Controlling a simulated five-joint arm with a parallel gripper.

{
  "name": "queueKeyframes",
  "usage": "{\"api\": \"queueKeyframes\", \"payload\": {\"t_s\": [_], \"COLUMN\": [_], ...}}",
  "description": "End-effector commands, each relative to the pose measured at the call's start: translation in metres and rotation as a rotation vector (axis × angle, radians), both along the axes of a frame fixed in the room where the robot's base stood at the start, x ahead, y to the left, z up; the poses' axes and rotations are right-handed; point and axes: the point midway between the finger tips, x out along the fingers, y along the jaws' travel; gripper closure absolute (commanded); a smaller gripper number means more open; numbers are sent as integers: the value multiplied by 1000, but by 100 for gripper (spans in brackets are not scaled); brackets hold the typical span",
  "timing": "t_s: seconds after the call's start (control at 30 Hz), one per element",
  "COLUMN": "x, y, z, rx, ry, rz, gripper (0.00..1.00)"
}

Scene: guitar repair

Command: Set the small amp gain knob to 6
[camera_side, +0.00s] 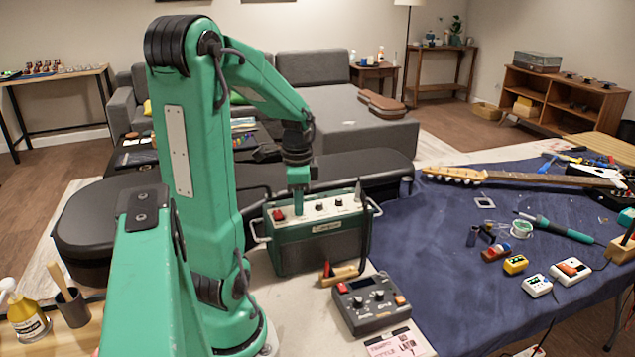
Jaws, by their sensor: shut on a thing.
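The small amp (318,245) is a green box with a dark front grille and a pale top control panel, standing upright on the bench. My gripper (298,210) points straight down at the panel's left part, just right of a red switch (278,214). It is shut on a knob there, which the jaws hide. Two dark knobs (319,206) show to the right of the gripper. The knob markings and pointer are too small to read, so I cannot tell the setting.
A blue cloth (440,260) to the right holds a guitar neck (500,176), a soldering iron (556,227) and small pedals. A dark guitar case (90,235) lies behind my arm.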

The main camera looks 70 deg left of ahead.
Motion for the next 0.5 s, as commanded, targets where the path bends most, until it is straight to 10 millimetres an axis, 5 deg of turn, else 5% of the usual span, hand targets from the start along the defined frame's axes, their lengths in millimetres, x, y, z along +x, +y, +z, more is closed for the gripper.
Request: {"api": "queueKeyframes", "payload": {"t_s": [0.5], "x": [0], "y": [0], "z": [4], "rx": [1], "ry": [0], "rz": [3], "gripper": [75]}}
